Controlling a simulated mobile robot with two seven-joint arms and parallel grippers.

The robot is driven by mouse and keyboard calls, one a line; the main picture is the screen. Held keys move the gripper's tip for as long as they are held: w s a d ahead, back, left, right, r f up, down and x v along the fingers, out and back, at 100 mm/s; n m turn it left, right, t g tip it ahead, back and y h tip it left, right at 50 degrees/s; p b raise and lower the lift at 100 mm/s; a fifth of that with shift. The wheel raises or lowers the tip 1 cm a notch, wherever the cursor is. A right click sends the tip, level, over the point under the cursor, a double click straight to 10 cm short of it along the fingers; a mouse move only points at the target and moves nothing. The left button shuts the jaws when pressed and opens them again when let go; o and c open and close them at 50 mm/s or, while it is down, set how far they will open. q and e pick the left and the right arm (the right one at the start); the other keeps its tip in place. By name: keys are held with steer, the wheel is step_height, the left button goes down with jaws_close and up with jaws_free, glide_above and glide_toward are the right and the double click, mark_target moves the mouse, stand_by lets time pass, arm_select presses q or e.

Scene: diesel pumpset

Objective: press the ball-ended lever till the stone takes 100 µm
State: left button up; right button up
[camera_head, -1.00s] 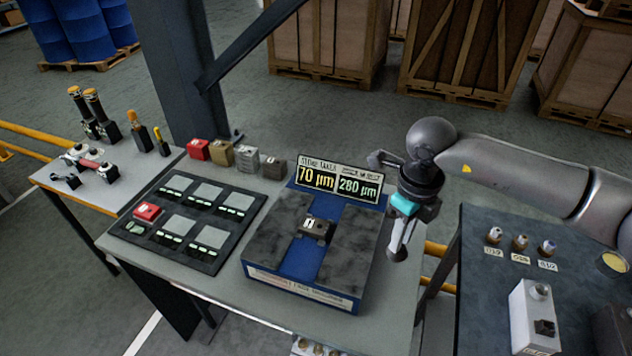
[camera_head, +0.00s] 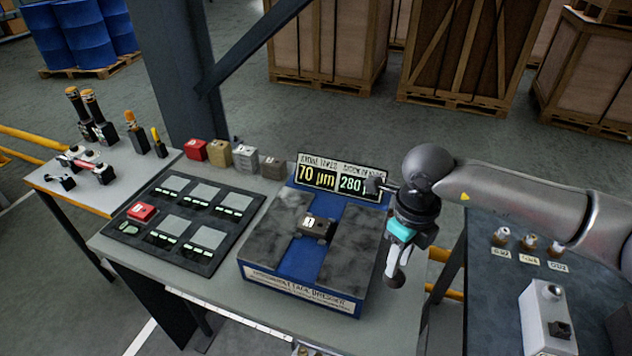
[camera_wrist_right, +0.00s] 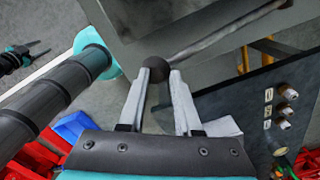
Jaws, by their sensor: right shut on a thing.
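The stone dresser (camera_head: 300,288) is a blue-and-grey block on the table, with a small dark metal piece marked "1" (camera_head: 316,226) on its top. Its display (camera_head: 317,175) reads 70 µm at left; the right field shows 280, its end covered by my right arm. My right gripper (camera_head: 395,276) is at the dresser's right side, pointing down. In the right wrist view its fingers (camera_wrist_right: 156,80) are shut on the lever's dark ball (camera_wrist_right: 155,68). The lever's thin rod (camera_wrist_right: 225,36) runs from the ball to the upper right. My left gripper is not in the head view.
A black tray (camera_head: 186,262) with pale pads and a red block lies left of the dresser. Small coloured blocks (camera_head: 218,153) stand behind it. A dark table (camera_head: 495,310) with small knobs and a white box stands at right. Wooden crates are behind.

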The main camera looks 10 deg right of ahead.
mark_target(396, 276)
steer(key=shift+s+a+f+b, duration=0.1)
steer(key=shift+s+f+b, duration=0.15)
steer(key=shift+f, duration=0.3)
steer(key=shift+s+f+b, duration=0.15)
steer(key=shift+f+b, duration=0.1)
steer(key=shift+f, duration=0.25)
steer(key=f+b, duration=0.2)
steer(key=f, duration=0.1)
steer(key=shift+s+a+f+b, duration=0.2)
steer(key=shift+s+b, duration=0.15)
steer(key=shift+b, duration=0.05)
steer(key=w+d+r+p, duration=0.1)
steer(key=w+r+p, duration=0.2)
steer(key=r+p, duration=0.6)
step_height(396, 276, up, 7)
steer(key=shift+d+p, duration=0.35)
steer(key=shift+w, duration=0.1)
